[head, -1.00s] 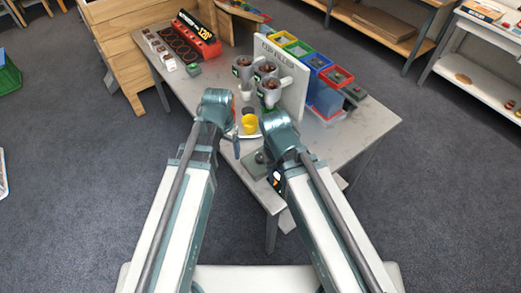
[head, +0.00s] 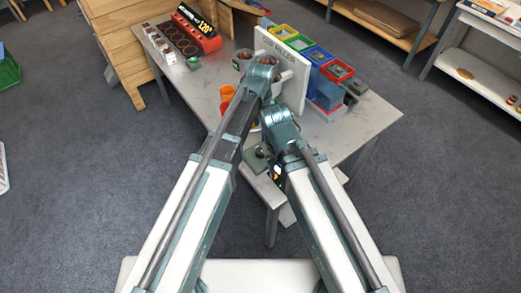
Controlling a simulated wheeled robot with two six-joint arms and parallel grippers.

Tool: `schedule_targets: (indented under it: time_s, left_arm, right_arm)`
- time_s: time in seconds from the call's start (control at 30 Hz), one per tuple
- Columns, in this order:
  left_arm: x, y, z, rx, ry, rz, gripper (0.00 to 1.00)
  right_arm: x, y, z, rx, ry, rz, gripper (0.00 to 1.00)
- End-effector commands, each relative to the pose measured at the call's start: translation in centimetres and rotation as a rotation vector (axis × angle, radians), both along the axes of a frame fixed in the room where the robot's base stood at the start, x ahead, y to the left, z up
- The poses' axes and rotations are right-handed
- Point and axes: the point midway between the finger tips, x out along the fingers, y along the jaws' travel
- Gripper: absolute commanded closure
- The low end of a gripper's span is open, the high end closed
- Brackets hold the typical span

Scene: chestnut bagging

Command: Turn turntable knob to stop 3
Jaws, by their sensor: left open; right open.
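A grey-green plate (head: 254,161) with a dark round part, which looks like the knob, sits near the front edge of the table. My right gripper (head: 277,173) is just right of it, open, pointing down and partly hidden by its own wrist. The turntable is mostly hidden behind my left arm. Orange cups (head: 226,93) show just left of that arm. My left gripper (head: 274,78) is open at the metal cups (head: 244,56) in front of the white "FILLER" panel (head: 283,55). Its fingers are largely hidden. No stop marks are readable.
Coloured bins (head: 320,55) stand behind the panel. A red tray with a price sign (head: 195,33) and small containers are at the back left of the table (head: 345,140). A wooden stall is at left. The table's left front part is clear.

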Motion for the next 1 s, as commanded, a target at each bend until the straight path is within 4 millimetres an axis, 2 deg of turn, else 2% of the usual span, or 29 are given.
schedule_targets:
  time_s: [0.8, 1.0]
  left_arm:
    - [0.0, 0.0, -11.4, 0.0, 0.0, 0.002, 0.21]
    - [0.0, 0.0, -13.0, 0.0, 0.0, 0.002, 0.21]
  right_arm:
    - [0.0, 0.0, -11.4, 0.0, 0.0, 0.0, 0.5]
    - [0.0, 0.0, -13.0, 0.0, 0.0, 0.0, 0.5]
